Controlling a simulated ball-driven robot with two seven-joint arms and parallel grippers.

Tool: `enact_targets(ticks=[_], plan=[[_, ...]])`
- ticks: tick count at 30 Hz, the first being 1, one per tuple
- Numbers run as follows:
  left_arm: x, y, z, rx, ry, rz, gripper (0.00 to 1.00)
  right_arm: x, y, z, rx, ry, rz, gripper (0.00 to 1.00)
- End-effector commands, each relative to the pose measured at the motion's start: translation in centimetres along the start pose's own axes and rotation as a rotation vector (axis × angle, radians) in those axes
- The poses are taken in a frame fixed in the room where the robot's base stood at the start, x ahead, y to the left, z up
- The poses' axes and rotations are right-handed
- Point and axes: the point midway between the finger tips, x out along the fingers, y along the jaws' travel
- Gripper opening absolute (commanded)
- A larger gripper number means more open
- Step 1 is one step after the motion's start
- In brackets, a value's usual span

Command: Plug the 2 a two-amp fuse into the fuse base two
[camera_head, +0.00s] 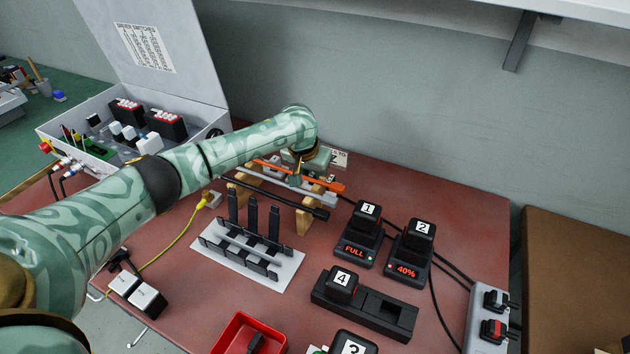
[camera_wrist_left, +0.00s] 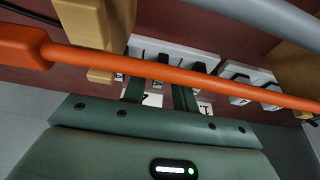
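My left gripper (camera_head: 300,178) reaches over the far middle of the table, at a wooden-ended rack holding tools. In the left wrist view my left gripper (camera_wrist_left: 160,88) shows two green fingers apart. An orange-handled tool (camera_wrist_left: 170,65) crosses in front of them and hides part of the fingers. Beyond lies a pale strip with black parts (camera_wrist_left: 250,82), perhaps fuse bases; a fuse or a base number cannot be read. A white patch shows between the fingers, and I see no held object clearly. My right gripper is not in view.
A black-bladed switch row on a white plate (camera_head: 215,240) stands before the rack (camera_head: 308,218). Chargers with numbered packs (camera_head: 368,213) stand right, a black dock (camera_head: 400,318) in front. A red tray (camera_head: 232,330) is at the front. A grey open case (camera_head: 75,120) is back left.

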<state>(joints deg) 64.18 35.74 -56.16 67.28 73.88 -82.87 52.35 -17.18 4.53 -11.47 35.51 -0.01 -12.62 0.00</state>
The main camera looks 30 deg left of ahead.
Motion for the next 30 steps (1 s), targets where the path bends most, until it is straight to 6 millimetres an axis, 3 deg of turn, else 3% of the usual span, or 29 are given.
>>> enact_targets(ticks=[6, 9, 30], plan=[[-0.02, 0.02, -0.03, 0.000, 0.001, 0.001, 0.28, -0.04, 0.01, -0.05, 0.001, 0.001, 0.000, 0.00], [-0.01, 0.02, -0.02, 0.000, 0.001, 0.001, 0.00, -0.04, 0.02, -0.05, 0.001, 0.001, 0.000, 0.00], [-0.15, 0.03, -0.07, 0.000, 0.000, 0.001, 0.00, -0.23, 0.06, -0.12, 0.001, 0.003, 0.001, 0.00]])
